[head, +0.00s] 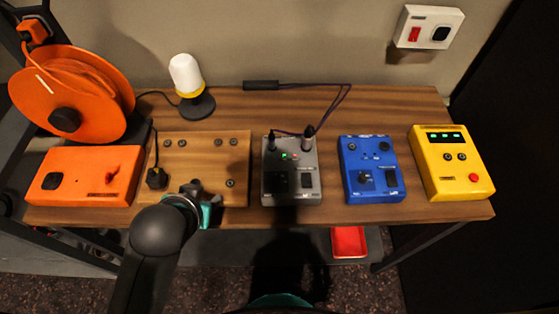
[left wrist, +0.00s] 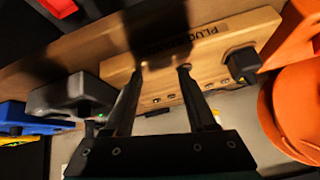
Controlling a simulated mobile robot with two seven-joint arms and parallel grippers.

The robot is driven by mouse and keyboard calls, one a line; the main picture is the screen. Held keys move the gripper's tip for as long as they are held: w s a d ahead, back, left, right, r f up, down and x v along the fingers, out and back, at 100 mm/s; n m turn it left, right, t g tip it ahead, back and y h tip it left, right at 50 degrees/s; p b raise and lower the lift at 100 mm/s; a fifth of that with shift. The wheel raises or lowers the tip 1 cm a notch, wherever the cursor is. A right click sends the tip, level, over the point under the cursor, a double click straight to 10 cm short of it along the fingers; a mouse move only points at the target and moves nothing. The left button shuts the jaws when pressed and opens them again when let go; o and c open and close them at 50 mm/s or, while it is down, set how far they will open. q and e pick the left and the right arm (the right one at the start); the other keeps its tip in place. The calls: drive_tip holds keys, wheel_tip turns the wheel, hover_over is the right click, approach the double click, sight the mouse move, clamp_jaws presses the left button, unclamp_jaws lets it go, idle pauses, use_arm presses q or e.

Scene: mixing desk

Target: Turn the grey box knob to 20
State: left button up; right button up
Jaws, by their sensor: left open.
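The grey box (head: 291,193) stands in the middle of the desk, with a small green light and cables plugged in at its back edge. Its dark knob (head: 281,184) is on the left of its front half, beside a black switch; the shade and small size hide the pointer and scale. The box also shows at the left of the left wrist view (left wrist: 70,92). My left gripper (head: 197,188) is open and empty over the front of the wooden plug board, left of the grey box. Its two fingers (left wrist: 163,70) show apart in the left wrist view. My right gripper is out of view.
The wooden plug board (head: 205,158) holds a black plug. An orange box (head: 84,176), cable reel (head: 75,92) and lamp (head: 187,76) are at left. A blue box (head: 376,171) and yellow box (head: 452,180) stand right. A red tray (head: 348,242) is below the desk.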

use_arm(q)
drive_tip(key=w+d+r+m+t, duration=0.1)
drive_tip(key=w+d+r+t, duration=0.15)
drive_tip(key=w+r, duration=0.3)
drive_tip(key=w+d+r+m+t, duration=0.1)
drive_tip(key=w+r+t, duration=0.3)
drive_tip(key=w+r, duration=0.15)
drive_tip(key=w+d+r+m+t+h, duration=0.2)
drive_tip(key=d+r+m+t+h, duration=0.15)
drive_tip(key=r, duration=0.45)
drive_tip(key=w+d+r+m+t+h, duration=0.2)
drive_tip(key=d+r+h, duration=0.1)
drive_tip(key=d+r, duration=0.3)
drive_tip(key=s+d+r+m+g+h, duration=0.65)
drive_tip(key=m+h, duration=0.25)
drive_tip(key=m, duration=0.3)
drive_tip(key=s+d+r+m+g+h, duration=0.55)
drive_tip(key=d+m+g+h, duration=0.2)
drive_tip(key=m, duration=0.35)
drive_tip(key=s+d+f+m+g+y, duration=0.25)
drive_tip(key=s+d+m+g, duration=0.25)
drive_tip(key=m+g, duration=0.35)
drive_tip(key=m+t+y, duration=0.3)
drive_tip(key=m+y, duration=0.3)
drive_tip(key=y, duration=1.4)
approach(276, 177)
wheel_tip(276, 177, down, 9)
drive_tip(key=shift+s+d+r, duration=0.1)
drive_tip(key=shift+s+r, duration=0.1)
